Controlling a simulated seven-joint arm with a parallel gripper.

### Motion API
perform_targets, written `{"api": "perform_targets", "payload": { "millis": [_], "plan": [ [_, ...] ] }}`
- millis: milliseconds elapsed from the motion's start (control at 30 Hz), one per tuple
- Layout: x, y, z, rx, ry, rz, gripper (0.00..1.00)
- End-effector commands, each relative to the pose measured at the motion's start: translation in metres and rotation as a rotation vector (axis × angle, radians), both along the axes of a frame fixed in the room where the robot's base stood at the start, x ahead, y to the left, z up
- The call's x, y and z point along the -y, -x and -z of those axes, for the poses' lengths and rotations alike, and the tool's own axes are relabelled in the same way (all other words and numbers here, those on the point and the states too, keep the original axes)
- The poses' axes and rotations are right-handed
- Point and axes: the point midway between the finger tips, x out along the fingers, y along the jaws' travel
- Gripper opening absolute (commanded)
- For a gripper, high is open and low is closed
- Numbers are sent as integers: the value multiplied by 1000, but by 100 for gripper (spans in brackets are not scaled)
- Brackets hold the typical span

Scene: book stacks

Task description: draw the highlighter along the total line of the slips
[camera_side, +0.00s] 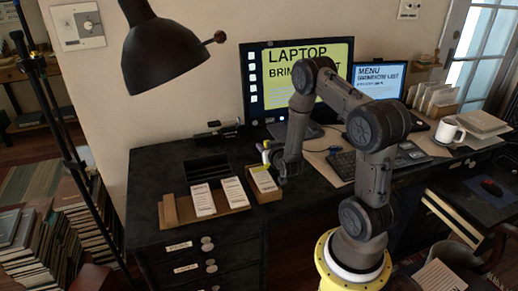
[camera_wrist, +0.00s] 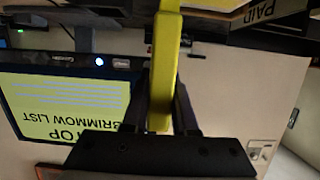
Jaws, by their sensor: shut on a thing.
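My gripper (camera_side: 274,162) hangs over the back right part of the slips at the left end of the dark desk. It is shut on a yellow highlighter (camera_wrist: 163,70), which runs up between the fingers in the wrist view; a small bit of yellow also shows beside the gripper in the side view. Three paper slips lie in brown holders: a left slip (camera_side: 203,200), a middle slip (camera_side: 235,193) and a right slip (camera_side: 264,180) nearest the gripper. Their total lines are too small to read. I cannot tell whether the tip touches paper.
A desk lamp (camera_side: 160,50) hangs above the left of the desk. A large monitor (camera_side: 340,52) and a laptop screen (camera_side: 378,78) stand behind. A white mug (camera_side: 449,130) stands at the right. A box marked PAID (camera_wrist: 268,12) shows at the wrist view's edge.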

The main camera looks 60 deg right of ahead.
Motion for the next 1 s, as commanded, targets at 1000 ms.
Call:
{"api": "perform_targets", "payload": {
  "millis": [1000],
  "plan": [
    [-1,-1,-77,3,3,-1,0]
  ]
}}
